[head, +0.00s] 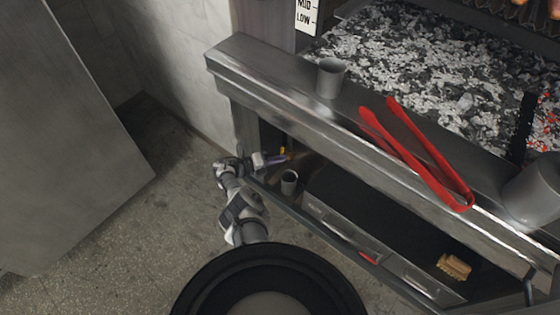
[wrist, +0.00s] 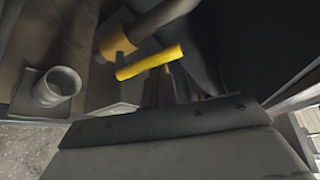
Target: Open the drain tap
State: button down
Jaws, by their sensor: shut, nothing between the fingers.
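The drain tap shows in the wrist view as a yellow lever handle (wrist: 150,62) on a brass body (wrist: 115,42), fitted to a grey pipe (wrist: 160,17). The lever lies slanted across the pipe's underside area. In the head view only a small bit of yellow (head: 283,149) shows under the grill ledge. My gripper (wrist: 168,80) is shut and empty, its tips close to the lever's near side; I cannot tell whether they touch it. In the head view my gripper (head: 276,159) reaches under the ledge beside the tap, partly in shadow.
Above are the metal ledge (head: 270,88), another cup (head: 330,77) and red tongs (head: 420,155).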

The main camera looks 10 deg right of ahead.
jog(key=shift+w+a, duration=0.1)
dwell(0.7)
jog(key=s+d+p, duration=0.2)
jog(key=s+p, duration=0.2)
jog(key=f+b+v, duration=0.1)
jog(key=b+v, duration=0.1)
jog(key=v, duration=0.7)
jog(key=shift+w+a+f, duration=0.25)
jog(key=shift+w+a, duration=0.05)
jog(key=shift+a, duration=0.2)
